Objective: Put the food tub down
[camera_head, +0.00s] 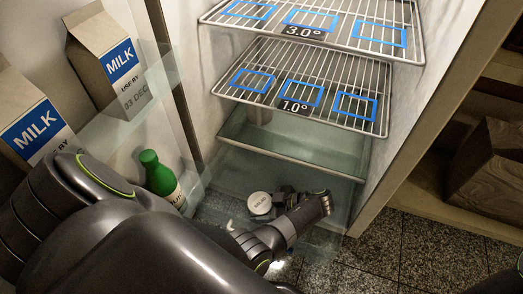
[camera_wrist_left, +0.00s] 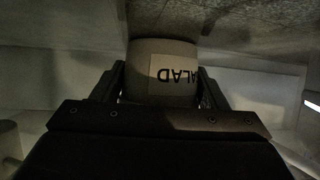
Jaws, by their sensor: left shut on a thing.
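My right gripper is not in view.
Wire shelves (camera_head: 310,82) with blue-outlined squares hang above. A glass-like panel or drawer (camera_head: 300,150) surrounds the low space. Milk cartons (camera_head: 108,62) and a green bottle (camera_head: 157,172) stand in the door at left.

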